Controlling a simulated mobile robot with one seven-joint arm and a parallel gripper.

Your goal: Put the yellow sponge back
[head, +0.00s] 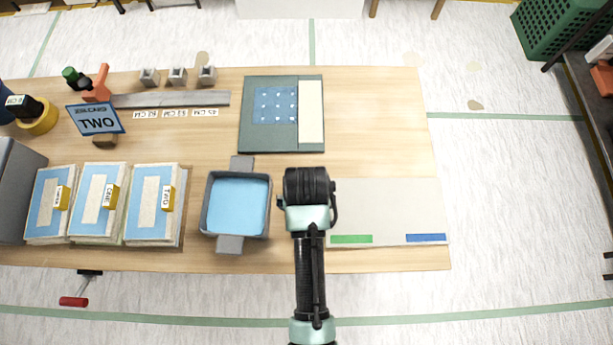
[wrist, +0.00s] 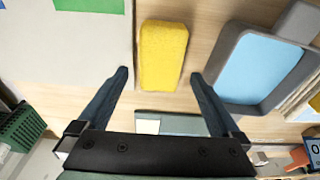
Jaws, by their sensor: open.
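The yellow sponge (wrist: 163,56) lies on the wooden table in the wrist view, between a pale board and a grey tray. My gripper (wrist: 160,78) is open, its two fingers spread to either side of the sponge's near end in the picture. Nothing is between the fingertips that I can see as held. In the head view my gripper (head: 307,215) is over the table between the tray and the board, and my arm hides the sponge.
The grey tray with blue inside (head: 205,190) stands left of my arm. The pale board (head: 390,205) with green and blue strips lies to the right. A green cutting mat (head: 250,140) is behind. Several labelled stacks (head: 152,205) stand at left. The table's back right is bare.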

